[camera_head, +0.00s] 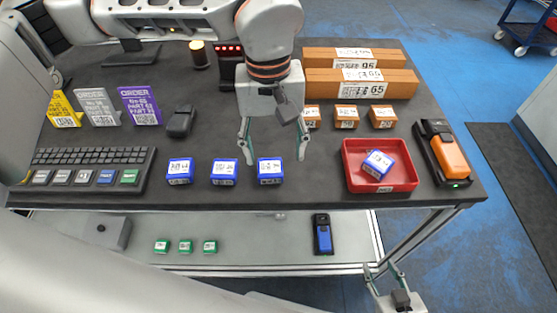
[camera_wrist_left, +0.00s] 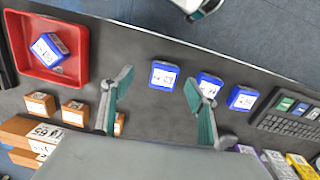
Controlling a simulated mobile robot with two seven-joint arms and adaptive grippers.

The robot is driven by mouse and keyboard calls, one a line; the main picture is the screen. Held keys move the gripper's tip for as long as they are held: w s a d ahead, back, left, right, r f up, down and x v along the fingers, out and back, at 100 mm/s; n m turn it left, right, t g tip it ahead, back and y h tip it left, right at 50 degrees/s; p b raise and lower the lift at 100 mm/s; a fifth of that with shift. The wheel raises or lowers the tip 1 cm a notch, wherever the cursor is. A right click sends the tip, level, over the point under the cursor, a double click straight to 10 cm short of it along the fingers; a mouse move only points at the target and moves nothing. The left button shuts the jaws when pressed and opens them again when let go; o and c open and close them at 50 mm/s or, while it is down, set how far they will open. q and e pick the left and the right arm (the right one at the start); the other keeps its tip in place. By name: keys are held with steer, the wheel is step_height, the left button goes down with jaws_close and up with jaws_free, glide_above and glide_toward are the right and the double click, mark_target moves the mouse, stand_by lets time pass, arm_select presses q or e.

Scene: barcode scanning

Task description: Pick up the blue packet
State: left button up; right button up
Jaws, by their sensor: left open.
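Three blue packets with white labels stand in a row near the table's front edge: a left one (camera_head: 180,171), a middle one (camera_head: 224,172) and a right one (camera_head: 270,171). A fourth blue packet (camera_head: 378,163) lies tilted in the red tray (camera_head: 352,184). My left gripper (camera_head: 275,157) is open and empty, above and just behind the right packet of the row. In the left wrist view, that packet (camera_wrist_left: 164,75) shows between the fingertips (camera_wrist_left: 158,82), apart from them. My right gripper (camera_head: 383,270) is open and empty, low beyond the table's front edge.
Small brown boxes (camera_head: 346,117) stand behind the tray, with long cartons (camera_head: 360,84) further back. An orange-black scanner (camera_head: 447,153) lies at the right edge. A keyboard (camera_head: 88,170) and a black block (camera_head: 180,121) are left. Small green boxes (camera_head: 185,246) sit on the lower shelf.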

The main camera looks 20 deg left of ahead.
mark_target(270, 167)
arm_select(q)
steer(key=shift+w+a+r, duration=0.25)
steer(key=shift+w+a, duration=0.35)
steer(key=shift+w+a+f+t+y, duration=0.1)
steer(key=shift+w+a+t+y, duration=0.05)
steer(key=shift+t+y, duration=0.15)
steer(key=shift+f, duration=3.75)
steer(key=c, duration=1.3)
